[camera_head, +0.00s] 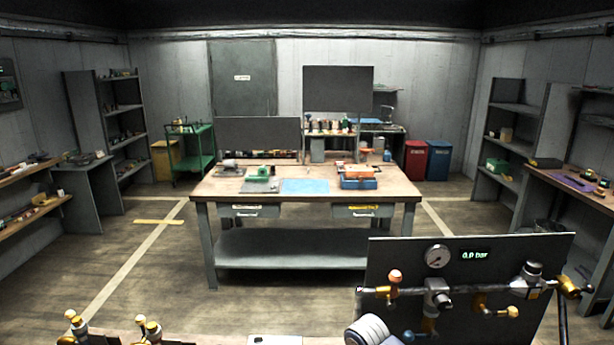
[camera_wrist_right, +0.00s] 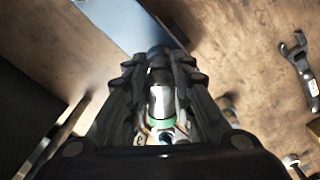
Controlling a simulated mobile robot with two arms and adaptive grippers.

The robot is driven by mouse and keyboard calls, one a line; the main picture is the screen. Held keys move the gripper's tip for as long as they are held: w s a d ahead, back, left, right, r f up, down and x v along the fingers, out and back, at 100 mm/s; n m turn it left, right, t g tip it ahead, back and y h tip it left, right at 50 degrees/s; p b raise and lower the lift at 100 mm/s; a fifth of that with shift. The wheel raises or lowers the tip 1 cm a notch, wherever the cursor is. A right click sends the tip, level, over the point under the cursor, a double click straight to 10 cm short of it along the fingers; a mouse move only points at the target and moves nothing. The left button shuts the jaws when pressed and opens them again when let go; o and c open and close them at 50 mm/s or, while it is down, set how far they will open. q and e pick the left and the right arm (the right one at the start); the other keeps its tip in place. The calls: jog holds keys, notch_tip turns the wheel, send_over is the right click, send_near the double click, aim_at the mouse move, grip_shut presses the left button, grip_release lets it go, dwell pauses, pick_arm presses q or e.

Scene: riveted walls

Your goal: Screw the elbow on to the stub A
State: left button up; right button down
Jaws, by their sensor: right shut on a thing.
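In the right wrist view my right gripper (camera_wrist_right: 160,70) is shut on a silver metal fitting (camera_wrist_right: 161,98) with a green band, held between its dark fingers. Whether this is the elbow I cannot tell, as the fingers hide much of it. It is over a wooden bench top (camera_wrist_right: 225,50). In the head view a dark panel (camera_head: 400,262) at the lower right carries pipe fittings, a gauge (camera_head: 437,256) and a 0.0 bar display (camera_head: 475,254). No label marks stub A legibly. My left gripper is not in view.
A wrench (camera_wrist_right: 301,70) lies on the bench at the right in the wrist view, and a grey-blue plate (camera_wrist_right: 118,25) is at the top. Brass-coloured fittings (camera_head: 148,328) stand at the lower left of the head view. A workbench (camera_head: 300,190) stands beyond open floor.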

jog(key=m, duration=0.3)
jog(key=c, duration=1.3)
grip_release()
